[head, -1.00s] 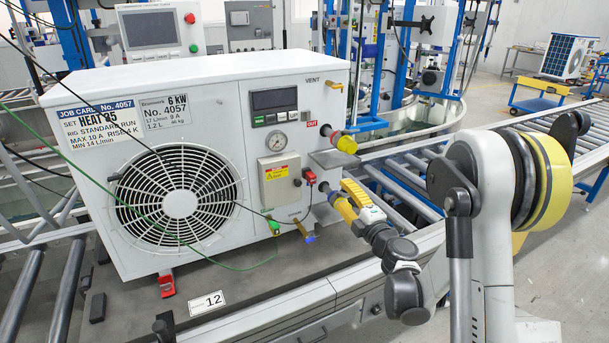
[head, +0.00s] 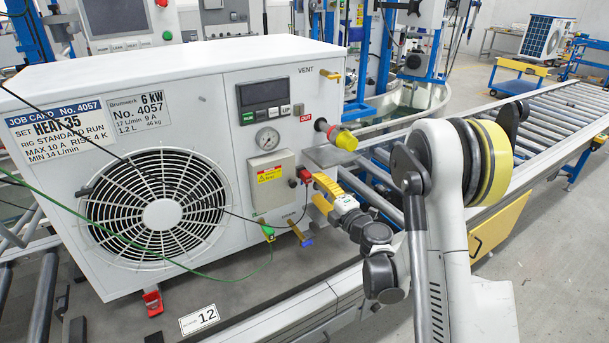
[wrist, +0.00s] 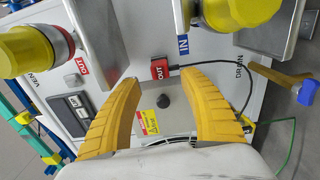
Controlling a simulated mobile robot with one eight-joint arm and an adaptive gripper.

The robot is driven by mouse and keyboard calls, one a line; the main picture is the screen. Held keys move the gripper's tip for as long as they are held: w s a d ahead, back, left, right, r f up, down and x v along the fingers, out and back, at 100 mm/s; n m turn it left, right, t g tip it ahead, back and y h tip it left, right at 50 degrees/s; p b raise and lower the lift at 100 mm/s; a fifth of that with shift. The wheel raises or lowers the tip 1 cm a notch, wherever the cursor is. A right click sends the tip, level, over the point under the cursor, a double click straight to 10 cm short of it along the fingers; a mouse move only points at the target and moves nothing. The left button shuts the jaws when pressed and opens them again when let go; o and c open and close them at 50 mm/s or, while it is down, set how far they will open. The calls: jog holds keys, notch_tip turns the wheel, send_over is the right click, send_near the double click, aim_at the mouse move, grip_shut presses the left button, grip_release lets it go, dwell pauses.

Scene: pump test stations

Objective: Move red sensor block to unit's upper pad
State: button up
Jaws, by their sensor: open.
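In the wrist view the block (wrist: 160,69) lies just beyond the gap between my fingertips, near the blue IN label. My gripper (head: 319,186) has yellow fingers and is at the block's right in the head view. In the wrist view my gripper (wrist: 159,78) is open and empty, a finger on either side of the block's line.
A yellow-capped upper pipe (head: 344,140) sticks out above my gripper, with a grey metal bracket (wrist: 97,55) close by. Another yellow cap (wrist: 240,12) is near my right finger. A green lead (head: 268,235) and drain valve (head: 300,240) are below. The roller conveyor (head: 540,115) extends right.

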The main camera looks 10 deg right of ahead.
aim_at(309, 179)
jog(key=x, duration=0.8)
jog(key=shift+w+p, duration=0.1)
jog(key=shift+p, duration=0.2)
jog(key=shift+f+b, duration=0.1)
jog(key=shift+b, duration=0.35)
dwell(0.8)
grip_shut()
dwell(0.4)
jog(key=shift+b+v, duration=0.7)
jog(key=shift+v, duration=2.35)
